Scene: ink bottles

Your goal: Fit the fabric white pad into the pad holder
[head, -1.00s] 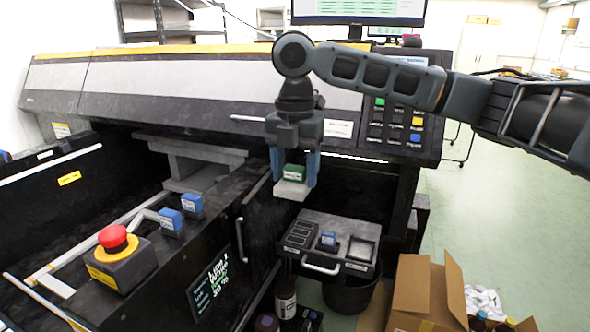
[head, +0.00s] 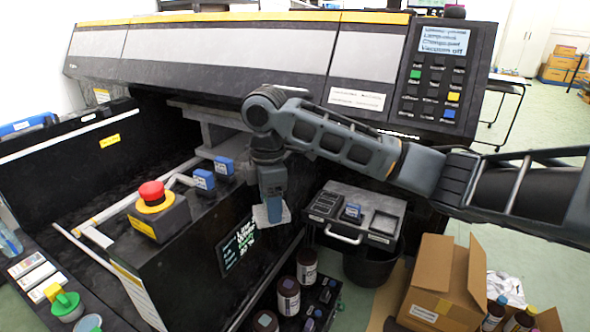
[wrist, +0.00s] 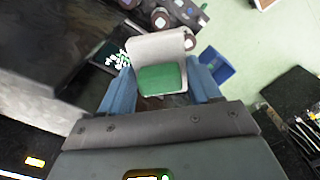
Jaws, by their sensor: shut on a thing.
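My gripper (head: 271,207) is shut on a white pad (head: 271,214) with a green grip, held in the air left of the small drawer. In the wrist view the white pad (wrist: 157,47) extends beyond the green grip (wrist: 160,79), which sits between the blue fingers of my gripper (wrist: 162,84). The open drawer (head: 343,231) has slots at left, a blue-topped block (head: 351,212) in the middle and a square light-framed recess (head: 382,224) at right. Which part is the pad holder I cannot tell for certain. The pad is clear of the drawer.
Two blue-topped blocks (head: 213,174) and a red emergency button (head: 152,193) stand on the printer's black side. A black bin (head: 367,262) and cardboard box (head: 441,280) are on the floor.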

